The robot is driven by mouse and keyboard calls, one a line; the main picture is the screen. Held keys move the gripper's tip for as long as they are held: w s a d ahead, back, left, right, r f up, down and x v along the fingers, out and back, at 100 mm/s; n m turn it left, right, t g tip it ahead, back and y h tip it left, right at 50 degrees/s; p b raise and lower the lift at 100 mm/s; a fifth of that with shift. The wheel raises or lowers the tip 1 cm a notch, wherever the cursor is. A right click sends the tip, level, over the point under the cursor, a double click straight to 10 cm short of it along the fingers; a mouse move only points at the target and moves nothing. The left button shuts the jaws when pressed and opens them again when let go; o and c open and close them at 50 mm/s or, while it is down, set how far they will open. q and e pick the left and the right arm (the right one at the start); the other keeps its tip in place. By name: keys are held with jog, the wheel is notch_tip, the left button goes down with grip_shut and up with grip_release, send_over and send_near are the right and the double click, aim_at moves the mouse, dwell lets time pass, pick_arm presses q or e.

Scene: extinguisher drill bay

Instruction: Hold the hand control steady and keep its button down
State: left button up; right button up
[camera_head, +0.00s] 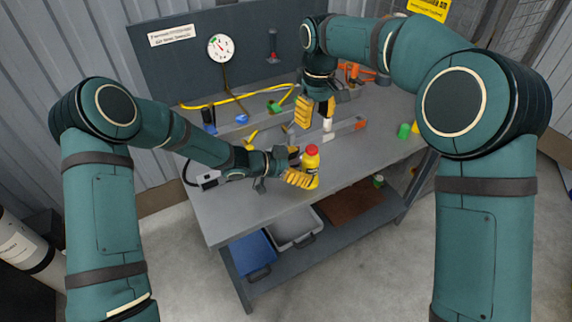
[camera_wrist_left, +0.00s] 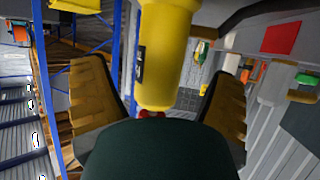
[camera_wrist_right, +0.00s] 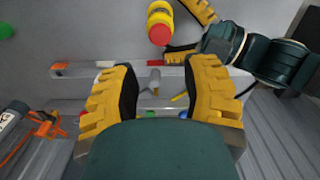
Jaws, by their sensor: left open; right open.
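The hand control is a yellow cylinder with a red button on top (camera_head: 311,161), near the front edge of the grey bench (camera_head: 225,213). My left gripper (camera_head: 297,178) is open, with its yellow fingers beside the control. In the left wrist view the control (camera_wrist_left: 164,50) lies between the spread fingers with gaps on both sides. My right gripper (camera_head: 317,111) is open and empty, pointing down over the bench behind the control. In the right wrist view the control (camera_wrist_right: 160,18) shows beyond my fingertips, red end towards the camera. Nothing presses the button.
A grey rail with an orange end (camera_head: 345,129) lies behind the control. A white cylinder (camera_head: 327,125) stands near my right gripper. Green cup (camera_head: 404,131) is to the right. A gauge (camera_head: 221,48) and yellow hose (camera_head: 230,100) are at the back. A blue bin (camera_head: 253,256) sits below.

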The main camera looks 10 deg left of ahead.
aim_at(303, 166)
pick_arm(q)
jog(key=shift+x, duration=1.5)
